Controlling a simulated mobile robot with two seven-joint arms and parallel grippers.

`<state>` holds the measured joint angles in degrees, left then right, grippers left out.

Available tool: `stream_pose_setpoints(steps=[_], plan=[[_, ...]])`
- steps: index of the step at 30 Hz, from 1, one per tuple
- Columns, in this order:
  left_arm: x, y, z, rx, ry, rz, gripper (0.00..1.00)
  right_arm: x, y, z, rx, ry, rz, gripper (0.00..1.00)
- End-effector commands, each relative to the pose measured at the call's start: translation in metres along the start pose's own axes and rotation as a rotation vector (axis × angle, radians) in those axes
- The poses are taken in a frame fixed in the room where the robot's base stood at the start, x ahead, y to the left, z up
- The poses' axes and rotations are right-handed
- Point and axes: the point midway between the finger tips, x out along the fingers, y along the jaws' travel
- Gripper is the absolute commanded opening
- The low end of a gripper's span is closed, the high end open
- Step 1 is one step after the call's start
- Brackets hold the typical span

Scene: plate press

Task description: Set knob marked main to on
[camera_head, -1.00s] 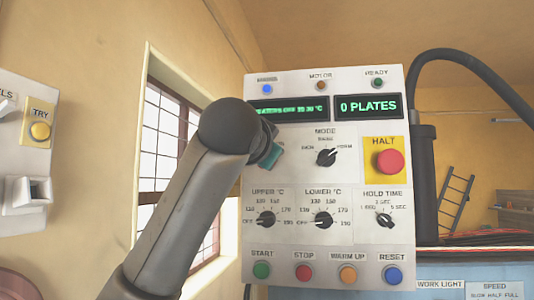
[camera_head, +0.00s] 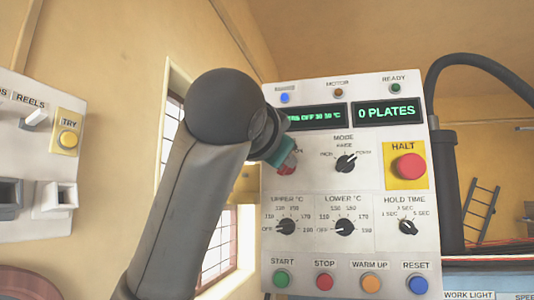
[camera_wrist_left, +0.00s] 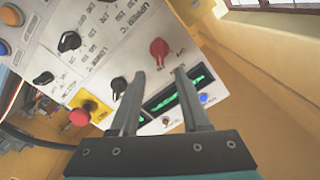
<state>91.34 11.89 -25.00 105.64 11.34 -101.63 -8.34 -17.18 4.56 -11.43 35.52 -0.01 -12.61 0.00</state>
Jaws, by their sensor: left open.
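A red knob (camera_head: 287,169) sits on the white control panel (camera_head: 372,275), at the left of the mode row. In the head view my arm and gripper partly cover it and its label. In the left wrist view the red knob (camera_wrist_left: 158,48) shows whole, just beyond the fingertips and roughly between them. Its marking is too small to read there. My left gripper (camera_wrist_left: 159,72) is open and empty, with a gap visible between it and the knob. In the head view the left gripper (camera_head: 283,152) is close to the panel. My right gripper is not in view.
Right of the red knob are the black mode knob (camera_head: 346,163) and the red HALT button (camera_head: 409,167). Temperature knobs (camera_head: 286,227) and coloured buttons (camera_head: 324,282) lie below. A green display (camera_head: 316,117) and a lit blue lamp (camera_head: 285,98) are above. Another panel (camera_head: 30,155) stands at left.

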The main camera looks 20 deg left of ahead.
Motion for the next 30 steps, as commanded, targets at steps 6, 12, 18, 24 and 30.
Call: stream_pose_setpoints(steps=[6, 12, 18, 24, 30], plan=[[-0.053, 0.001, 0.000, 0.000, 0.006, -0.002, 0.46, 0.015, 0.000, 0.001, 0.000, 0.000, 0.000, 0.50], [-0.070, 0.001, 0.000, 0.005, 0.004, -0.003, 0.46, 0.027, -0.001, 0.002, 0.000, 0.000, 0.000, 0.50], [-0.078, 0.001, 0.001, 0.002, 0.001, -0.001, 0.46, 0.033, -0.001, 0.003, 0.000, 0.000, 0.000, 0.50], [-0.080, 0.000, 0.000, 0.001, -0.001, 0.001, 0.46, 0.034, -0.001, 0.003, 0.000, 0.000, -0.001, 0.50], [-0.080, 0.000, 0.000, 0.001, -0.001, 0.001, 0.46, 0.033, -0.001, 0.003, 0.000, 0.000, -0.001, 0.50]])
